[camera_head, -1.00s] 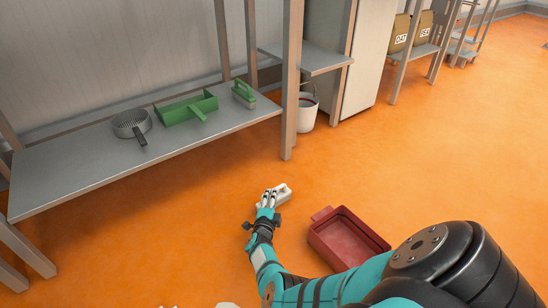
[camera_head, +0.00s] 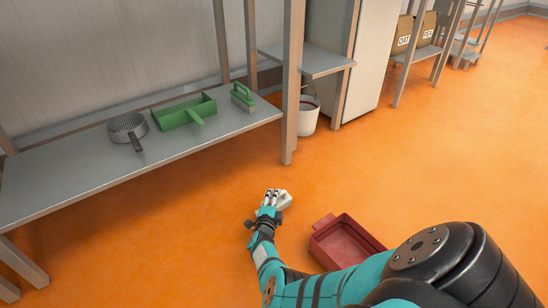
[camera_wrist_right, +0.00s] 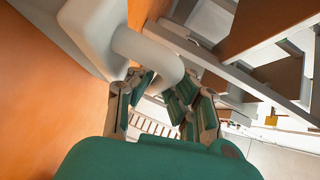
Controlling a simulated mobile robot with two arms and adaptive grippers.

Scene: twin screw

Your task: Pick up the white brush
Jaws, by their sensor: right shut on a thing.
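The white brush (camera_head: 285,200) is at my right gripper (camera_head: 271,198), in the middle of the head view, over the orange floor. In the right wrist view the brush's thick white handle (camera_wrist_right: 148,48) passes between the fingers of my right gripper (camera_wrist_right: 160,92), which are shut on it. The brush's white body reaches to the top edge there. The fingers hide part of the brush, and I cannot tell whether it still touches the floor. My left gripper is not in view.
A red dustpan-like tray (camera_head: 345,240) lies on the floor right of my gripper. A metal shelf (camera_head: 70,175) at the left holds a grey strainer-like scoop (camera_head: 127,127), a green dustpan (camera_head: 185,112) and a green brush (camera_head: 242,97). A white bucket (camera_head: 308,115) stands behind the shelf post (camera_head: 291,90).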

